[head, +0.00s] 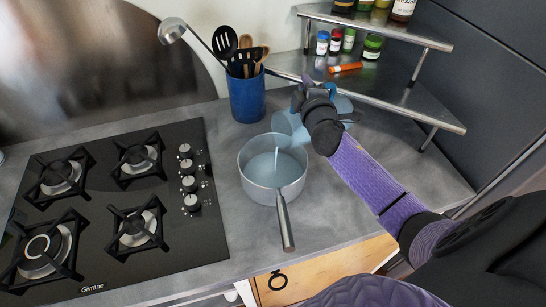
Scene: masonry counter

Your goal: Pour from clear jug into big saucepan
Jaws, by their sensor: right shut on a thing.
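The big saucepan (251,182) stands on the grey counter to the right of the hob, its handle pointing toward the front edge. It holds pale liquid. The clear bluish jug (286,124) is tilted above the saucepan's far right rim, and a thin pale stream falls from it into the pan. My right gripper (305,105) is shut on the jug; my dark wrist hides much of the grip and part of the jug. My left gripper does not show.
A black gas hob (100,270) fills the left. A blue utensil holder (247,98) with ladle and spatulas stands behind the pan. A metal corner shelf (415,105) with several spice jars stands at the back right. The counter (235,240) is bare around the pan.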

